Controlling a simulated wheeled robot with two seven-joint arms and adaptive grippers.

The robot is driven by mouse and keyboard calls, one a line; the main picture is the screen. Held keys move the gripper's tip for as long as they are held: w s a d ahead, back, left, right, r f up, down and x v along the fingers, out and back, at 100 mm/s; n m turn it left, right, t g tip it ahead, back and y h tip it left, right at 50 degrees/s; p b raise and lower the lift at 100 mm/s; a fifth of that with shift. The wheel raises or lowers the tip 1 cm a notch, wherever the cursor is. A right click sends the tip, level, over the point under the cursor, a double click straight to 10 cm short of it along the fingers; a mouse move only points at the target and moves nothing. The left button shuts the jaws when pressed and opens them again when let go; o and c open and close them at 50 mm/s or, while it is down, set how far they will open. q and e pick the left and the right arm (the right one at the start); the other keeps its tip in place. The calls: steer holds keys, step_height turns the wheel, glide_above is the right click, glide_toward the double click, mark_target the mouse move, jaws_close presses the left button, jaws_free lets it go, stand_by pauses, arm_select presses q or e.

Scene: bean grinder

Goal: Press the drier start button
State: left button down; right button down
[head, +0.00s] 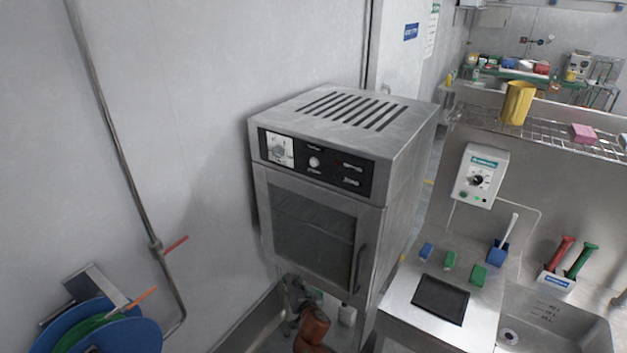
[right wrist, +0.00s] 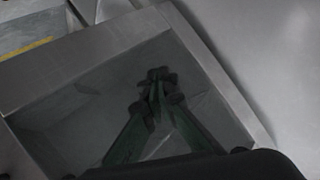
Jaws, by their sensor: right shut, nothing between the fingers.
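A steel cabinet with a slotted top and a glass door (head: 312,225), which looks like the drier, stands against the wall in the middle of the head view. Its black control panel (head: 338,172) carries a dial (head: 279,150) on a white plate, a small round white button or knob (head: 314,162), and small labels too blurred to read. My right gripper (head: 294,283) is low in front of the cabinet, below the door and apart from the panel. In the right wrist view its fingers (right wrist: 158,82) meet at the tips, with nothing between them. My left gripper is not in view.
A door handle (head: 358,268) sticks out at the door's right side. A grey control box (head: 481,176) with a dial and green buttons hangs at the right, above a steel counter and sink (head: 550,322). A blue hose reel (head: 105,330) is at lower left.

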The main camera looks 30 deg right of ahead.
mark_target(313, 163)
step_height(313, 163, up, 44)
steer(key=a+m+t+h+p, duration=0.1)
steer(key=m+t+h+p, duration=0.2)
steer(key=m+t+p, duration=0.2)
steer(key=m+p, duration=0.1)
steer(key=m, duration=0.1)
steer(key=shift+s+r+m+t+h, duration=0.15)
steer(key=shift+s+m+t+h, duration=0.1)
steer(key=shift+m+t+h, duration=0.05)
steer(key=shift+p, duration=0.3)
steer(key=shift+w+d, duration=0.55)
steer(key=shift+d, duration=0.8)
steer(key=shift+w+d, duration=0.6)
steer(key=shift+d, duration=0.7)
steer(key=shift+w+d, duration=0.55)
steer(key=shift+d, duration=0.8)
steer(key=shift+d+b, duration=0.15)
steer(key=shift+b, duration=0.15)
